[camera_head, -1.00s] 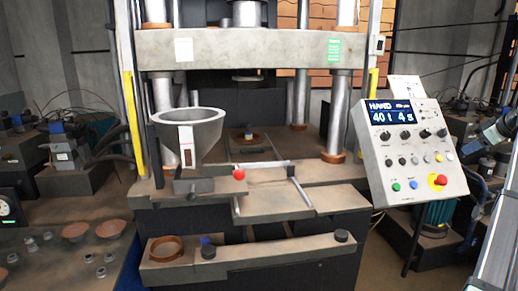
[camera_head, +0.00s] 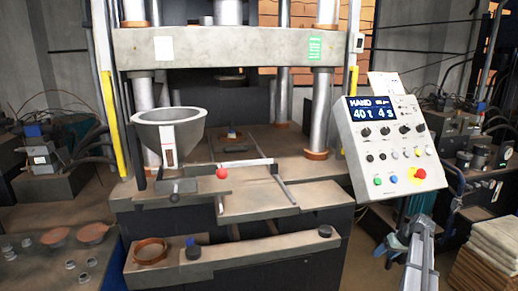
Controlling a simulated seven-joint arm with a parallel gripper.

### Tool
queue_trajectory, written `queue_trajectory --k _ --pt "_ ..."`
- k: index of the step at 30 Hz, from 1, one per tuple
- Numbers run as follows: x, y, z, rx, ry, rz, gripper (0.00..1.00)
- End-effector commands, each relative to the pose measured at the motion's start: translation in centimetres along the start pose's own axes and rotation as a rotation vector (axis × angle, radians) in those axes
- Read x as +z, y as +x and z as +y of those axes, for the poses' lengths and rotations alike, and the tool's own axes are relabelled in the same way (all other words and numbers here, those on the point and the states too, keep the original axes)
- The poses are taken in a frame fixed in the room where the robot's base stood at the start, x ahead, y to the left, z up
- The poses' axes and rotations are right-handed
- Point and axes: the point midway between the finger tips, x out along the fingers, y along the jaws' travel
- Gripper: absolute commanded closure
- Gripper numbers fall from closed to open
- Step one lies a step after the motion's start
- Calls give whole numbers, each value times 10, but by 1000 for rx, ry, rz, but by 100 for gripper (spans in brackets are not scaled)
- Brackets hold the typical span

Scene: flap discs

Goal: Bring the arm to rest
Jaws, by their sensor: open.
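A grey link of my arm (camera_head: 420,262) stands at the lower right, in front of the floor beside the press and below the control panel. A pale blue part shows just left of it, and I cannot tell what it is. I make out no gripper fingers in this view. The arm is apart from the press (camera_head: 215,48) and from its front slide table (camera_head: 250,207).
A control panel (camera_head: 390,145) reading 40 t and 4 s stands right of the press. A grey hopper (camera_head: 170,128) and a red knob (camera_head: 222,173) are at the press front. Brown discs (camera_head: 92,234) lie at left. Stacked pale sheets (camera_head: 495,240) stand at right.

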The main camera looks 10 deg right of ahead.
Motion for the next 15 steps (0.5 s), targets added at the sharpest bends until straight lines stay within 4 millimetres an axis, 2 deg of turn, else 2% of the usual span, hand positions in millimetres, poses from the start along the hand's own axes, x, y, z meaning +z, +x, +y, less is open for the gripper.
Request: queue_trajectory --k 1,6,11,15 --pt "14 26 -17 -10 5 -32 40" --pt "53 99 -63 -26 29 -134 40" --pt "98 158 -106 -29 45 -231 40" --pt "142 203 -143 -26 54 -318 40"
